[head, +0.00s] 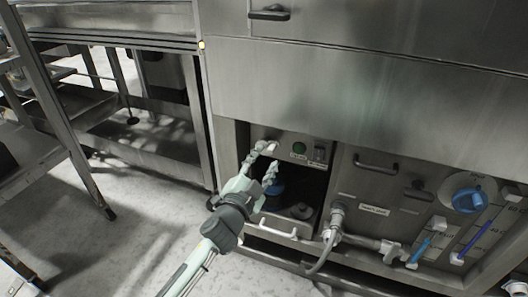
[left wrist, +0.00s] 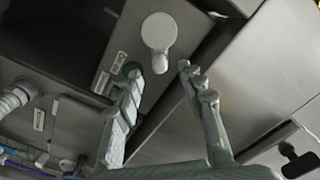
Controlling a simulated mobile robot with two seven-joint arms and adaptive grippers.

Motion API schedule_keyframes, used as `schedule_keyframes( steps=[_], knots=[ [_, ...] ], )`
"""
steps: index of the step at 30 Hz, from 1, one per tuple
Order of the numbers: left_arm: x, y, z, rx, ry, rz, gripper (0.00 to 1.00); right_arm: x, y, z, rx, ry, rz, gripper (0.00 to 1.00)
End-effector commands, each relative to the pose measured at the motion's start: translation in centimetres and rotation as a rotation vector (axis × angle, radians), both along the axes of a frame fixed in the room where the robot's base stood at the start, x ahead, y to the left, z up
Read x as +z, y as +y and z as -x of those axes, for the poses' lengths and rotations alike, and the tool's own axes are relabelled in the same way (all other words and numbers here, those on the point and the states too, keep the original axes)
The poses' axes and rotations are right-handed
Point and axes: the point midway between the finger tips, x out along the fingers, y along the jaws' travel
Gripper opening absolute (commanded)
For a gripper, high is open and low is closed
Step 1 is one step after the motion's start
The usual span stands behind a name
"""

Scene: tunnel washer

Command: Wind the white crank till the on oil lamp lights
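The white crank (left wrist: 158,30) is a round disc with a short knob (left wrist: 160,63) on a steel panel in the left wrist view. My left gripper (left wrist: 159,72) is open, with the knob in line between its fingertips. I cannot tell whether the knob is within their depth. In the head view my left gripper (head: 267,158) reaches the panel's left end and partly hides the crank. A round green lamp (head: 299,148) sits right of it, dark green with no clear glow. It also shows in the left wrist view (left wrist: 132,68), partly behind a finger. My right gripper is out of view.
Below the lamp panel is a dark recess (head: 307,184) with a blue part and a white handle (head: 278,229) under it. A hose fitting (head: 336,215) and a blue knob (head: 468,200) are to the right. A steel rack stands left; floor between is clear.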

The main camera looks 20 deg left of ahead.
Motion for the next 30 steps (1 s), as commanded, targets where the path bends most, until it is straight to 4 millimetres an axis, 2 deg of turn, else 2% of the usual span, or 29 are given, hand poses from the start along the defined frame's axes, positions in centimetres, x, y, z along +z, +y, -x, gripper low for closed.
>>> schedule_keyframes(
  steps=[3, 9, 20, 30],
  knots=[
    [0.1, 0.0, -2.2, 0.001, -0.001, 0.000, 0.39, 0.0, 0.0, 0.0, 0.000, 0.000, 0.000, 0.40],
    [0.0, -0.1, -4.6, 0.001, 0.001, 0.001, 0.39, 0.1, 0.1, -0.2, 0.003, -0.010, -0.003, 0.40],
    [-0.1, -0.1, -5.4, 0.003, 0.003, 0.003, 0.39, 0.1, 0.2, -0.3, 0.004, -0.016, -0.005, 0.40],
    [-0.1, -0.1, -5.4, 0.003, 0.003, 0.003, 0.00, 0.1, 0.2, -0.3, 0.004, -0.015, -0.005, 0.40]
  ],
)
